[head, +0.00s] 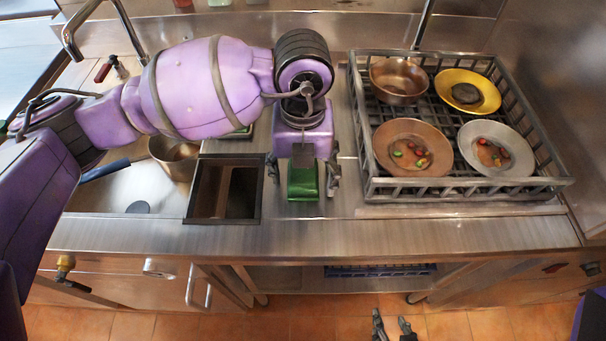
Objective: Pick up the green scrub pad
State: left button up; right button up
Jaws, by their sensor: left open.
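The green scrub pad (302,190) lies on the steel counter in the middle of the head view. My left gripper (303,182) points down over it, open, with one finger to the left of the pad and one to the right. I see small gaps between the fingers and the pad's sides. The gripper body hides the far part of the pad. My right gripper (392,326) is low in front of the counter at the bottom edge, with its two fingers apart and nothing between them.
A square dark-rimmed opening (190,209) is left of the pad. A sink with a pan (176,158) lies farther left. On the right, a metal-framed grill (440,190) holds several pans and plates. The counter's front strip (400,234) is clear.

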aim_at(304, 174)
pick_arm(q)
jog(key=c, duration=1.2)
jog(key=shift+c, duration=0.2)
pick_arm(e)
jog(key=shift+s, duration=0.2)
pick_arm(q)
jog(key=shift+r, duration=0.1)
pick_arm(e)
jog(key=shift+s+f, duration=0.1)
pick_arm(q)
jog(key=shift+w+r, duration=0.1)
jog(key=shift+r, duration=0.4)
jog(key=shift+s+r, duration=0.2)
jog(key=shift+r, duration=1.05)
jog(key=s+r+p, duration=0.1)
jog(key=s+r, duration=0.8)
jog(key=s, duration=0.4)
jog(key=shift+s+r, duration=0.15)
jog(key=shift+s, duration=0.2)
pick_arm(e)
jog(key=shift+w+d+r, duration=0.1)
jog(key=shift+w+r, duration=0.15)
jog(key=shift+r, duration=0.45)
